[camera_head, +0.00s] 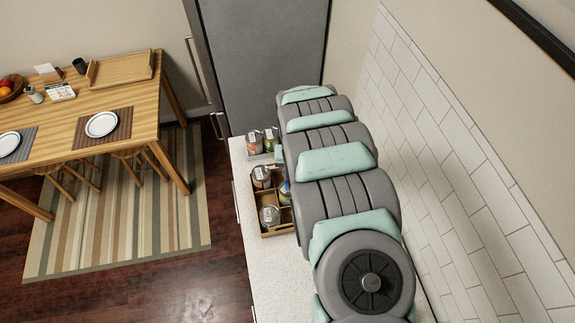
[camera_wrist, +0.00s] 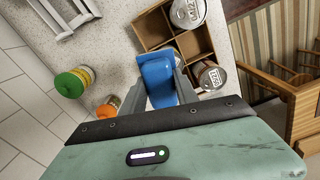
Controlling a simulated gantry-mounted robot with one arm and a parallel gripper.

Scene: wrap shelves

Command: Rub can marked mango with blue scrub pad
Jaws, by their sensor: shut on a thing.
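In the wrist view, my gripper (camera_wrist: 160,85) is shut on a smooth blue thing (camera_wrist: 156,76), which looks like the blue scrub pad, held over the divided wooden crate. Its lower part is hidden by the gripper body. A can (camera_wrist: 187,11) with a pale top stands in the crate, and another can (camera_wrist: 209,76) is beside the blue thing, to its right. In the head view, cans in the crate (camera_head: 262,177) (camera_head: 269,215) show, and more cans (camera_head: 254,141) stand behind it. I cannot read mango on any label. My arm hides the gripper there.
The wooden crate (camera_head: 256,205) sits on the speckled counter (camera_head: 262,270) beside a tiled wall. In the wrist view, a green and yellow object (camera_wrist: 73,83) and an orange one (camera_wrist: 108,106) stand left of my gripper. A grey rack (camera_wrist: 65,15) is at top left. The near counter is clear.

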